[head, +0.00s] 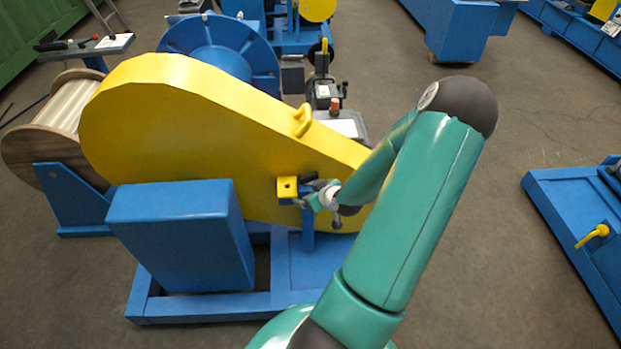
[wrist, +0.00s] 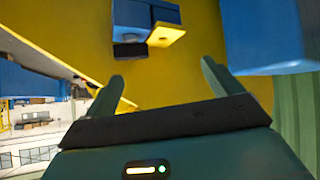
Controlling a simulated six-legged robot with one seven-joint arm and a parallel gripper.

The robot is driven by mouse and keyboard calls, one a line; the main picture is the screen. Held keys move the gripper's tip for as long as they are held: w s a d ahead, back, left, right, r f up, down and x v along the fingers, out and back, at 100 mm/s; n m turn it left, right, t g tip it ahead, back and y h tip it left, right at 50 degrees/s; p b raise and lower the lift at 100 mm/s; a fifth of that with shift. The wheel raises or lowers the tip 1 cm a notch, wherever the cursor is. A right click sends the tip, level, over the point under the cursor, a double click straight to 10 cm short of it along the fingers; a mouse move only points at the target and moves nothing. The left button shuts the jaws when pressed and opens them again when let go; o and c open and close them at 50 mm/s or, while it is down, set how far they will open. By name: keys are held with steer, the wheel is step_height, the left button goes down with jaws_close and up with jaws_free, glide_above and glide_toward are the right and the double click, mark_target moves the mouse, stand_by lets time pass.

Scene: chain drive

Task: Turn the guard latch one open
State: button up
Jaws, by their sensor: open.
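The large yellow chain guard (head: 190,115) stands on a blue frame. A small yellow block (head: 288,187) with a dark piece (head: 309,177) beside it sits on the guard's near face and appears to be the latch; no label is readable. In the wrist view the yellow piece (wrist: 165,35) sits on a blue block (wrist: 146,12), with a black piece (wrist: 130,50) beside it. My gripper (head: 308,198) is just right of the latch in the head view. In the wrist view my gripper (wrist: 160,78) is open and empty, its fingers apart from the latch.
A blue box (head: 180,235) stands in front of the guard, left of my gripper. A yellow handle (head: 302,120) sits on the guard's upper edge. A wooden spool (head: 35,140) is at left. A blue frame with a yellow lever (head: 593,236) is at right, with clear floor before it.

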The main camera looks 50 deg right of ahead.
mark_target(310, 177)
steer(key=s+d+f+m+t+h, duration=0.2)
steer(key=s+d+m+h, duration=0.1)
steer(key=d, duration=0.1)
steer(key=x, duration=1.3)
steer(key=shift+w+a+r, duration=0.1)
steer(key=shift+w+r, duration=0.05)
steer(key=shift+w, duration=0.1)
steer(key=c, duration=1)
